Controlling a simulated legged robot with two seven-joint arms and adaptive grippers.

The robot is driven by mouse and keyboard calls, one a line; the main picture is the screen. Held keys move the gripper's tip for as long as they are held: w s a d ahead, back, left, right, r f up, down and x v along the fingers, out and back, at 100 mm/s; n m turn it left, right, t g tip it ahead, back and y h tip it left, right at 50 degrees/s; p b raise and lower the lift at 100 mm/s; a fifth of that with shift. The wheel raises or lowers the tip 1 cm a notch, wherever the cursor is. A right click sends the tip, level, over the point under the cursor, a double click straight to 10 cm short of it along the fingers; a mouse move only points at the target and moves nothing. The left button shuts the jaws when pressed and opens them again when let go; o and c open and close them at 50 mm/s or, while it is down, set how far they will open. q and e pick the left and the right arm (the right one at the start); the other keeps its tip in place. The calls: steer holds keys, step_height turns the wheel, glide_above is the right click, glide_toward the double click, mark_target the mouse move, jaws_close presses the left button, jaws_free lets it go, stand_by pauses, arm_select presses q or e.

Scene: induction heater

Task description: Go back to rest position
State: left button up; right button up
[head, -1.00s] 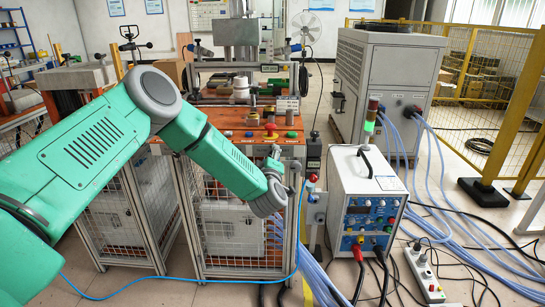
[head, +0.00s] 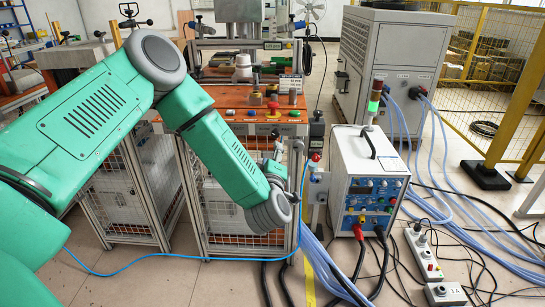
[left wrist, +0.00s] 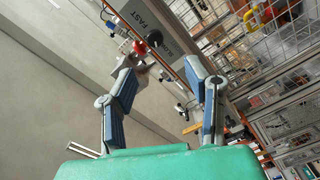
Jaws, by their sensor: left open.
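My left arm comes in from the left of the head view, green with grey joints. My left gripper (head: 279,152) is in front of the right front corner of the orange-topped workbench (head: 240,128). In the left wrist view its two blue-grey fingers (left wrist: 165,75) stand apart with nothing between them, so it is open and empty. The white and blue induction heater (head: 368,195) stands to the right of the gripper, with a green-lit lamp (head: 374,103) on it. My right gripper is not in view.
A red knob (head: 316,157) on a grey post is close beside the gripper. Blue hoses (head: 425,150) and dark cables run over the floor on the right. A large grey cabinet (head: 392,60) stands behind, near a yellow-framed fence (head: 465,90). Bare floor (head: 175,285) shows at the lower left.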

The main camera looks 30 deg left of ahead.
arm_select(q)
steer(key=shift+s+d, duration=0.1)
stand_by(0.5)
steer(key=s+d+f+m+g+h, duration=0.3)
steer(key=s+d+f+m+h, duration=0.25)
steer(key=s+f, duration=0.3)
steer(key=s+d+f+m+g+h, duration=0.35)
steer(key=s+d+f+m, duration=0.35)
steer(key=f, duration=0.3)
steer(key=s+a+f+m+g, duration=0.1)
steer(key=s+f+m+g, duration=0.1)
steer(key=s, duration=0.9)
steer(key=s+a+f+m+g, duration=0.2)
steer(key=s+g, duration=0.4)
steer(key=s, duration=0.6)
steer(key=f+m, duration=0.1)
steer(key=m, duration=0.1)
steer(key=shift+a+f+m+h, duration=0.2)
steer(key=shift+f+m+h, duration=0.1)
steer(key=shift+f+m, duration=0.05)
steer(key=shift+w, duration=0.1)
steer(key=shift+c, duration=1.1)
